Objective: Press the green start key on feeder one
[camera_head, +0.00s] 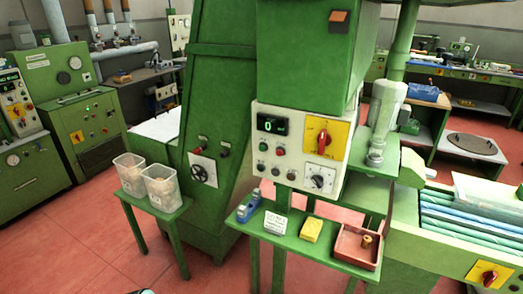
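A pale control panel (299,152) is fixed to the large green machine in the middle. It has a dark display (272,124) with a lit green 0. Below the display is a small dark button that looks green (263,146), with a red button (280,151) to its right. More small buttons sit in a row beneath. I cannot read any label naming feeder one. A red rotary switch on a yellow plate (322,136) and a dial (318,181) are on the panel's right.
A green shelf (296,243) below the panel holds a blue tool (248,207), a white card (275,223), a yellow block (312,229) and a red tray (357,247). Two clear bins (161,188) stand on a small green table at left. Red floor (75,245) is open at lower left.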

